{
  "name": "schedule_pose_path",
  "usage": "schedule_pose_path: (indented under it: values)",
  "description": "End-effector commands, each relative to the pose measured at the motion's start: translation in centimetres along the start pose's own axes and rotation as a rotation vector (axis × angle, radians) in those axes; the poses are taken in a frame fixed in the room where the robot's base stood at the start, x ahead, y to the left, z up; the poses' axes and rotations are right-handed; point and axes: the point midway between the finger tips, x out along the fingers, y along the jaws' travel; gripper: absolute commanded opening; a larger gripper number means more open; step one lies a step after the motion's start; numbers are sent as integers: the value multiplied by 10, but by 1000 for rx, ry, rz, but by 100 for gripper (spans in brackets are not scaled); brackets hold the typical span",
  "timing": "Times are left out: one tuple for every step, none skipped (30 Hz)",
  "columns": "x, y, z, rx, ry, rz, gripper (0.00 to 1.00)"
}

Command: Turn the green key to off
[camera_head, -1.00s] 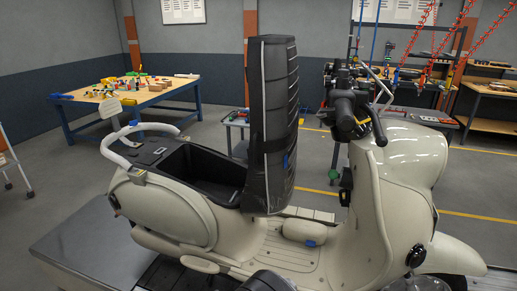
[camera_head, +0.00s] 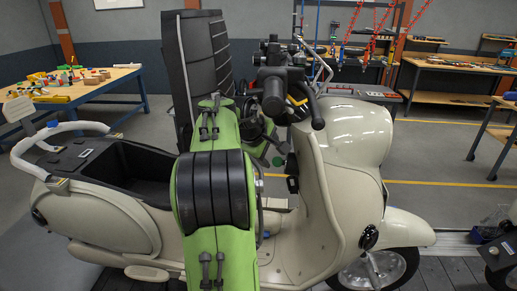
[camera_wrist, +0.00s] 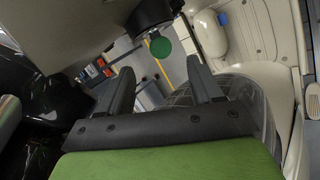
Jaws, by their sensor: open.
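The green key (camera_head: 278,161) has a round green head and sits on the inner side of the cream scooter's front shield (camera_head: 335,185), below the handlebar. In the wrist view the green key (camera_wrist: 160,47) is just beyond the fingertips, near the middle top, below a dark round housing (camera_wrist: 150,15). My gripper (camera_wrist: 158,78) is open and empty, with a finger on either side of the key in the picture and a gap to it. In the head view my green and black arm hides most of the gripper.
The scooter's raised black seat (camera_head: 172,75) stands left of and behind my arm, over an open storage bin (camera_head: 145,180). The handlebar (camera_head: 290,80) is above the key. A work table (camera_head: 105,82) is at the far left, and benches stand at the back right.

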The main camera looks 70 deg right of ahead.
Motion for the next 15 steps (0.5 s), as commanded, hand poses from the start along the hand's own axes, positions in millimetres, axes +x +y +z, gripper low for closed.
schedule_pose_path:
  values:
    - [10,-2,1,1,-2,-3,65]
    - [16,-2,1,1,-3,-3,65]
    - [25,-2,1,0,-2,-4,65]
    - [30,-2,0,0,-2,-4,65]
    - [36,-2,0,0,-1,-4,65]
    - [43,-2,1,2,-1,-4,65]
    - [48,-2,0,2,-1,-4,65]
    - [52,-2,0,1,0,-3,65]
    - [56,-1,-1,1,1,-2,65]
    - [59,-1,0,1,2,-2,65]
    - [61,-1,-1,1,2,-2,65]
    - [63,-1,-1,1,2,-2,65]
    - [64,-2,-1,0,3,-2,65]
    - [64,-1,-1,0,3,-2,65]
    - [64,-1,-1,0,4,-2,65]
